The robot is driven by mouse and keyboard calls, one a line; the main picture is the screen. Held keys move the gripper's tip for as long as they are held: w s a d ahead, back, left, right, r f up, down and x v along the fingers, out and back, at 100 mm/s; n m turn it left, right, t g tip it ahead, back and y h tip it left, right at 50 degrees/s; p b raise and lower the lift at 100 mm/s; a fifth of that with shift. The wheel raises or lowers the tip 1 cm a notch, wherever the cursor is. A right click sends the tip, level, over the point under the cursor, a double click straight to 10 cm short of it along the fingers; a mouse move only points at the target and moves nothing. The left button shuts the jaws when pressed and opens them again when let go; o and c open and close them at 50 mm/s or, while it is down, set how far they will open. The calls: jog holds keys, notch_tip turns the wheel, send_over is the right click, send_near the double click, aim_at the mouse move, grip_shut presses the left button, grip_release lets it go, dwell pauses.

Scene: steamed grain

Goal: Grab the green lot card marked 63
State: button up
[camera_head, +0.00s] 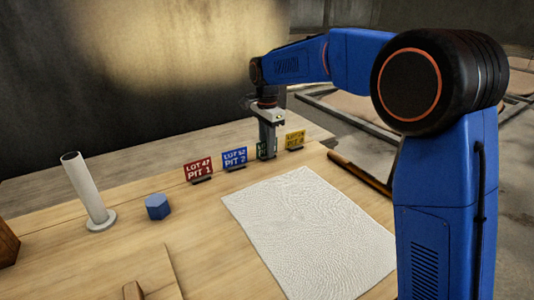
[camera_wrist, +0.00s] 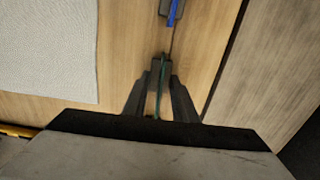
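The green lot card (camera_head: 260,150) stands on the table between the blue and yellow cards, mostly hidden by my gripper (camera_head: 267,152). Its number cannot be read. In the wrist view the green card (camera_wrist: 158,80) shows edge-on as a thin upright strip in a dark base. My gripper (camera_wrist: 160,84) is low over it, with one finger on each side of the card. A gap shows between the fingers and the card, so the gripper looks open around it.
A blue card (camera_head: 234,158) and a red card (camera_head: 197,170) stand to the left, a yellow card (camera_head: 295,140) to the right. A white textured mat (camera_head: 310,235) lies in front. A blue block (camera_head: 157,206) and a pale upright tube (camera_head: 85,190) stand further left.

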grip_shut()
